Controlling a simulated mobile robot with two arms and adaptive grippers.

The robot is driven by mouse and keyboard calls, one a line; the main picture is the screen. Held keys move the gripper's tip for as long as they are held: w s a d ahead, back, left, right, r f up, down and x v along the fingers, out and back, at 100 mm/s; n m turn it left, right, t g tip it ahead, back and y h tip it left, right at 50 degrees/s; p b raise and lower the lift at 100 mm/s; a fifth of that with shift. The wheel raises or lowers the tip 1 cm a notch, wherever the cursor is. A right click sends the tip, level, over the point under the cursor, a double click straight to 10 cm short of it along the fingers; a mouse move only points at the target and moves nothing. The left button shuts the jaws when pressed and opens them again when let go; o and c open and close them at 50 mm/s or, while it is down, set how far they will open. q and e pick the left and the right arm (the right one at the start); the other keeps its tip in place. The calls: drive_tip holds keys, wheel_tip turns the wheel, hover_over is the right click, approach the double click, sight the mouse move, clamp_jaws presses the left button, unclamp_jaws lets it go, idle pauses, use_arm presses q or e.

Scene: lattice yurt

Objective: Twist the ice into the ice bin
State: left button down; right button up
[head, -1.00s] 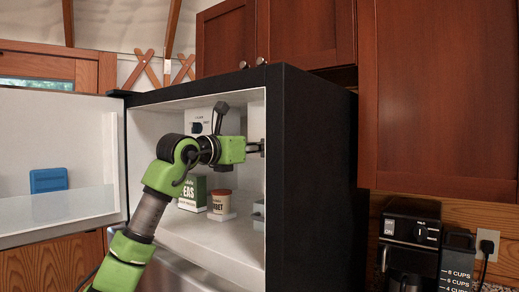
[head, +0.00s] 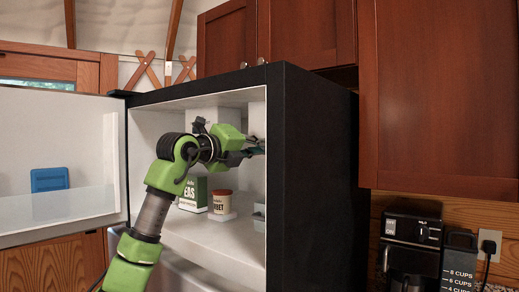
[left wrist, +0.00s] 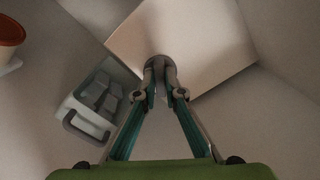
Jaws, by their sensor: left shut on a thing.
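My left gripper (head: 258,147) is inside the open freezer compartment, near its right wall. In the left wrist view its two fingers (left wrist: 161,92) close in on a grey rounded knob (left wrist: 160,68) in front of a pale panel (left wrist: 195,35), and they are shut on it. The ice bin (left wrist: 88,131), with a dark handle and several grey ice cubes (left wrist: 100,92) in it, sits left of the fingers. In the head view only a grey-green bit of the bin (head: 259,217) shows at the compartment's right edge. The knob is hidden there. My right gripper is in neither view.
A green box (head: 193,193) and a red-lidded tub (head: 222,202) stand on the freezer floor below my arm. The open door (head: 55,130), with a blue container (head: 49,180), is at left. The black freezer side (head: 318,180) bounds the right.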

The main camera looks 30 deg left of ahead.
use_arm(q)
drive_tip(key=n, duration=0.7)
drive_tip(key=shift+a+b, duration=0.1)
drive_tip(key=shift+b, duration=0.3)
idle(0.3)
drive_tip(key=c, duration=2.1)
unclamp_jaws()
drive_tip(key=shift+f, duration=0.1)
drive_tip(key=shift+c, duration=0.2)
drive_tip(key=shift+s, duration=0.1)
drive_tip(key=s+a, duration=0.1)
drive_tip(key=s, duration=1)
drive_tip(key=shift+s, duration=0.4)
